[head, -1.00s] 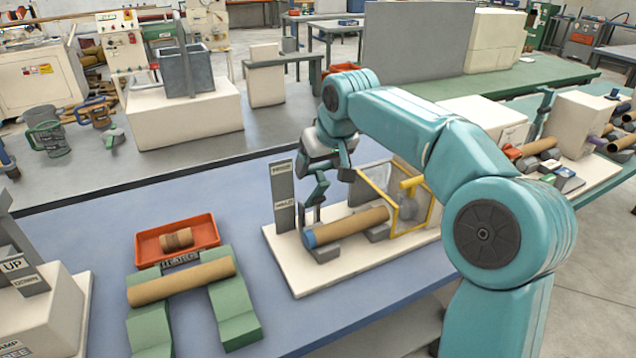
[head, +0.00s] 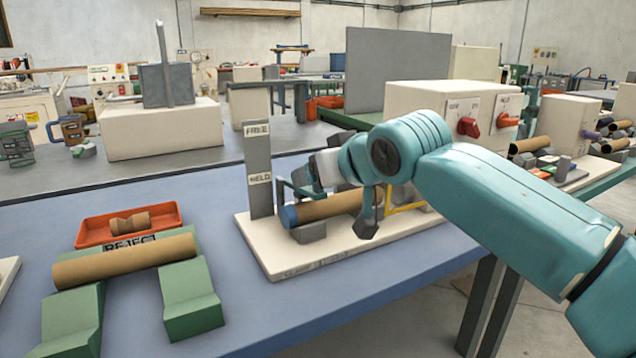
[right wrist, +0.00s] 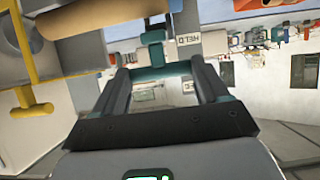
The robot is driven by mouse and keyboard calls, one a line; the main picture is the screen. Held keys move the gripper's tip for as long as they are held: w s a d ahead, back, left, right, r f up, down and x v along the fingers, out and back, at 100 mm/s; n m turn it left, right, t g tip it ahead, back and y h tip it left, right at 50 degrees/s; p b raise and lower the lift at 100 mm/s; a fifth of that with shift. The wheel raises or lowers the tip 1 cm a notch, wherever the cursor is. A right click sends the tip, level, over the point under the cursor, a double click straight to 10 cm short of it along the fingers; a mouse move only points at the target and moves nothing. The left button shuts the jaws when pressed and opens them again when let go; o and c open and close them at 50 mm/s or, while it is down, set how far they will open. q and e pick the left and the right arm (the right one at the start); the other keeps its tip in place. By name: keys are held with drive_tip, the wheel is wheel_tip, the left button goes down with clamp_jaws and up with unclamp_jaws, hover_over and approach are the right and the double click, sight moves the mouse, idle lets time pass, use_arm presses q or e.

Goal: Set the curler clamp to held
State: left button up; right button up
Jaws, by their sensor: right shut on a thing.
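The curler clamp stands on a cream base (head: 345,259) on the blue bench. Its grey post (head: 258,150) carries a FREE label (head: 257,130) above a HELD label (head: 260,179). A brown tube (head: 325,206) with a blue end lies across the base. My right gripper (head: 298,185) is beside the post, at about the height of the HELD label, and partly hides the lever. In the right wrist view its fingers (right wrist: 160,72) are shut on a teal clamp lever (right wrist: 150,58), with the HELD label (right wrist: 189,40) upside down just behind. My left gripper is not in view.
A yellow frame (head: 405,208) is close to my right wrist. A cream box with red knobs (head: 467,127) stands behind my arm.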

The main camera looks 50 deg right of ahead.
sight(321, 193)
drive_tip(key=f, duration=0.1)
drive_tip(key=s+f+b, duration=0.1)
drive_tip(key=shift+a+f, duration=0.15)
drive_tip(key=shift+f, duration=0.2)
drive_tip(key=shift+a+f+b, duration=0.1)
drive_tip(key=shift+f+b, duration=0.35)
drive_tip(key=o, duration=1.5)
drive_tip(key=shift+r, duration=0.1)
drive_tip(key=shift+s+r, duration=0.1)
drive_tip(key=shift+r, duration=0.1)
